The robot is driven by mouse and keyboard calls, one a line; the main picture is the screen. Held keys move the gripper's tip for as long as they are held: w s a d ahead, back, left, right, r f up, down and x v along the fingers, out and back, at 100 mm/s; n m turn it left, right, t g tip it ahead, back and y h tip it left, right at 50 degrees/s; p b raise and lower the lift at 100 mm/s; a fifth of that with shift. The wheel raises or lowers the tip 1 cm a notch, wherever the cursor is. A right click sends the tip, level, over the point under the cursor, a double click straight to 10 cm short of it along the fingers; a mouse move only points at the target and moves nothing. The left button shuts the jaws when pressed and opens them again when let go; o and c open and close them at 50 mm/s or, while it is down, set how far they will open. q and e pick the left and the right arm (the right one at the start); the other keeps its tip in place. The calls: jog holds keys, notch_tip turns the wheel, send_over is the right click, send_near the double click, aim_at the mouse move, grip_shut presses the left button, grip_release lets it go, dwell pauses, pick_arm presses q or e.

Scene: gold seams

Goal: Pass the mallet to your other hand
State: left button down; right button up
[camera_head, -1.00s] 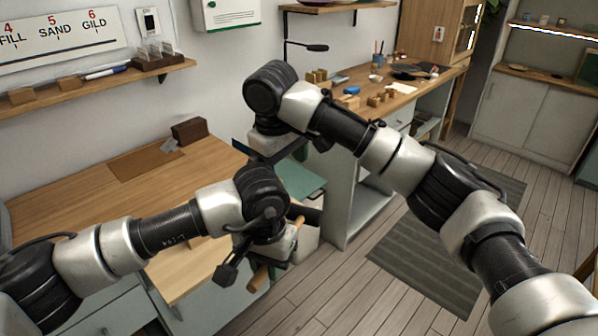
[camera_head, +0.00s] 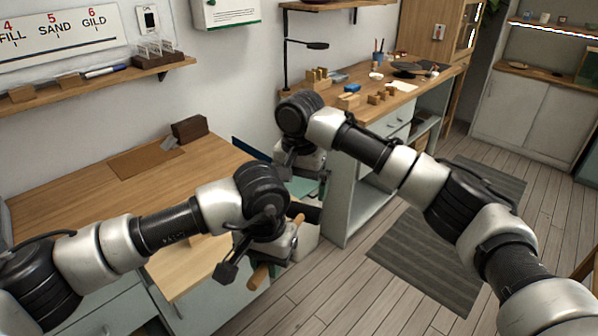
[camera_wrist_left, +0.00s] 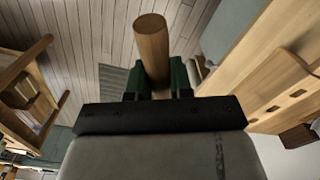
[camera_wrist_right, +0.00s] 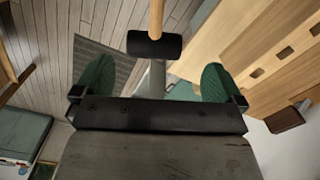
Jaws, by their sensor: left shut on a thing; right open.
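My left gripper (camera_head: 268,254) is shut on the mallet's wooden handle (camera_head: 260,276). In the left wrist view the round handle (camera_wrist_left: 152,45) stands between the green finger pads (camera_wrist_left: 157,82); the mallet's head is out of that view. In the head view the dark head (camera_head: 306,213) shows just right of my left gripper. My right gripper (camera_head: 302,172) is above it, its fingers mostly hidden by the arms. In the right wrist view my right gripper (camera_wrist_right: 157,82) is open and empty, with the black mallet head (camera_wrist_right: 155,45) beyond its fingertips, roughly centred between them.
A wooden-topped workbench (camera_head: 75,192) lies at the left, with a dark block (camera_head: 189,129) near its back. A second bench (camera_head: 408,92) with small wooden pieces stands behind my right arm. Open floor and a grey striped mat (camera_head: 425,262) are to the right.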

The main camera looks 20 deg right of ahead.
aim_at(298, 213)
notch_tip(298, 213, down, 8)
jog(key=shift+f, duration=0.25)
jog(key=shift+a, duration=0.1)
jog(key=c, duration=0.8)
pick_arm(q)
jog(key=c, duration=0.9)
grip_release()
pick_arm(e)
jog(key=shift+r, duration=0.1)
jog(key=shift+c, duration=0.3)
